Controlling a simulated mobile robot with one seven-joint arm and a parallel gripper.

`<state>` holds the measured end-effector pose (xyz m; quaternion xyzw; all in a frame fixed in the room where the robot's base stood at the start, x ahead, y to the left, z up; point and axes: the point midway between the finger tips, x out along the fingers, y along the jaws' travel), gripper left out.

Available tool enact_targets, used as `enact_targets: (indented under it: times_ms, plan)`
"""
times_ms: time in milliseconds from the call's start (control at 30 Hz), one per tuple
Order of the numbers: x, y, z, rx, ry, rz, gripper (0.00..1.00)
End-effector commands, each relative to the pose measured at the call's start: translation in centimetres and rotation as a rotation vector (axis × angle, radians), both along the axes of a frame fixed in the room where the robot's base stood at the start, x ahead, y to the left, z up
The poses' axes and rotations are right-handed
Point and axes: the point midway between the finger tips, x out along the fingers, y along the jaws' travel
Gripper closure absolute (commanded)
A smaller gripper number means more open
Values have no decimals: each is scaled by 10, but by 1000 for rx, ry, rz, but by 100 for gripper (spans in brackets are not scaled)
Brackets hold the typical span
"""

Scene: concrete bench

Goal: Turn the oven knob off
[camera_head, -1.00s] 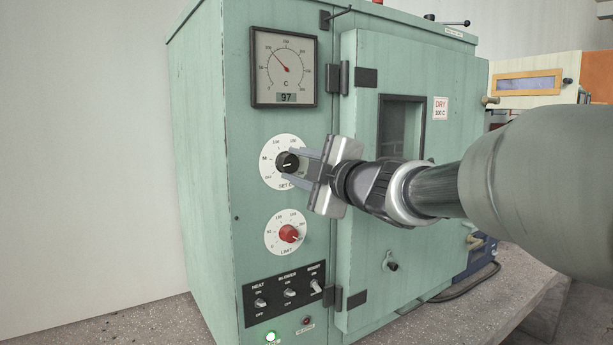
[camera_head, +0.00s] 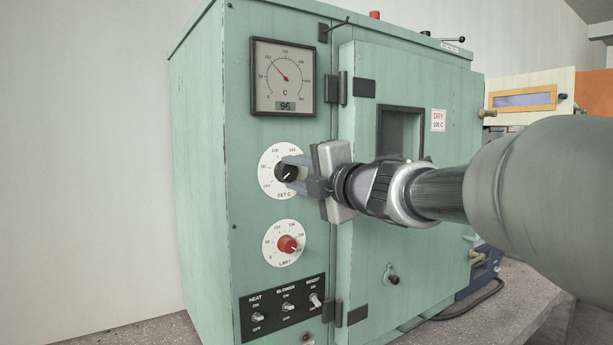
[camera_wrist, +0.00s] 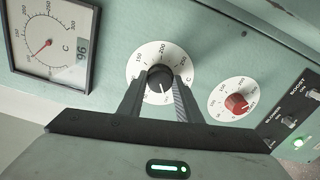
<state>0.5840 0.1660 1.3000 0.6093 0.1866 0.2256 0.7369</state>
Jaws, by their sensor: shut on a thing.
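The oven (camera_head: 207,150) is a pale green cabinet. Its black SET C knob (camera_head: 286,174) sits on a white dial on the left panel, with a white pointer mark whose exact reading I cannot tell. My gripper (camera_head: 291,173) is shut on this knob, reaching in from the right. In the wrist view the two fingers lie on either side of the knob (camera_wrist: 160,81), and the dial numbers show around it. The fingers hide part of the dial's lower side there. The meter (camera_head: 284,78) above reads 96 on its small display.
Below is a red LIMIT knob (camera_head: 287,244) on its own white dial. Under it is a black plate (camera_head: 283,308) with HEAT, BLOWER and BOOST switches. A green lamp (camera_wrist: 298,143) is lit in the wrist view. The oven door (camera_head: 400,245) is shut behind my arm.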

Motion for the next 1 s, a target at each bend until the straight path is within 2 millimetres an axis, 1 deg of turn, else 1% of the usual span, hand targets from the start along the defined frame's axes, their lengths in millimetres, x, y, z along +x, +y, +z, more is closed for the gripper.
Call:
enact_targets:
  times_ms: [33, 300, 333, 433, 767, 867, 967, 1000]
  plan:
    - [0, 0, 3, 0, -5, -1, 91]
    - [0, 0, 3, 0, -5, -1, 91]
    - [0, 0, 3, 0, -5, -1, 67]
    - [0, 0, 3, 1, -5, 0, 50]
    - [-1, -1, 1, 0, -2, -1, 50]
    - [-8, -6, 2, 0, -2, -2, 50]
    - [-21, -15, 3, 1, -3, -3, 50]
    - [-29, -20, 3, 0, -3, -4, 50]
